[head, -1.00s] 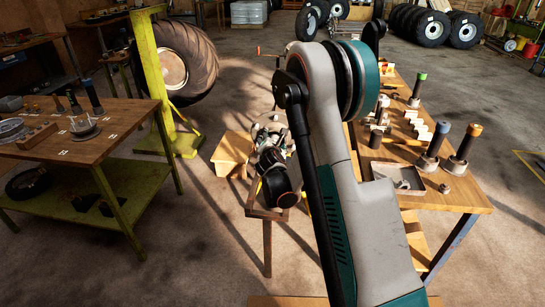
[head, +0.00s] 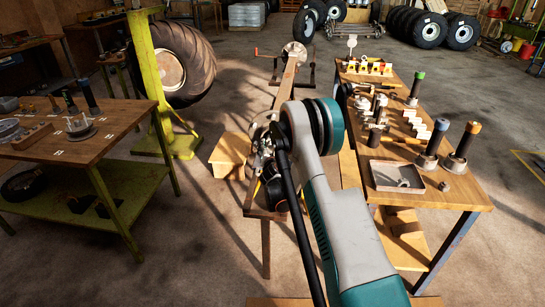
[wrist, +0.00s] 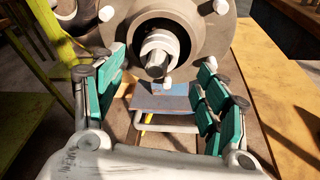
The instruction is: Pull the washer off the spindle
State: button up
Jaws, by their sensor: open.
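In the wrist view the spindle (wrist: 156,67) sticks out of the middle of a grey wheel hub (wrist: 205,42) with light studs. A pale metal ring (wrist: 160,42), seemingly the washer, sits around the spindle; its exact edges are hard to tell from the parts behind it. My gripper (wrist: 163,70) is open, with its green-padded fingers to the left and right of the spindle, apart from the ring and holding nothing. In the head view the hub (head: 262,140) shows at the near end of the axle beam (head: 286,82), and my arm hides part of it.
A right-hand bench (head: 455,193) holds a grey tray (head: 374,181), dark cylinders and blocks. A left-hand table (head: 120,125) and a yellow-green post (head: 146,75) stand across open floor. A wooden step (head: 229,155) is beside the hub. A blue-grey plate (wrist: 160,102) lies below the spindle.

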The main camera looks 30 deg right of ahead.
jog(key=shift+b+x, duration=0.8)
jog(key=shift+x, duration=2.35)
jog(key=c, duration=1.5)
jog(key=shift+o, duration=0.2)
jog(key=shift+f+v, duration=0.2)
jog(key=shift+v, duration=0.85)
jog(key=shift+s+a, duration=0.75)
jog(key=shift+s, duration=0.2)
jog(key=shift+s+a, duration=0.75)
jog(key=shift+s, duration=0.25)
jog(key=shift+s, duration=0.1)
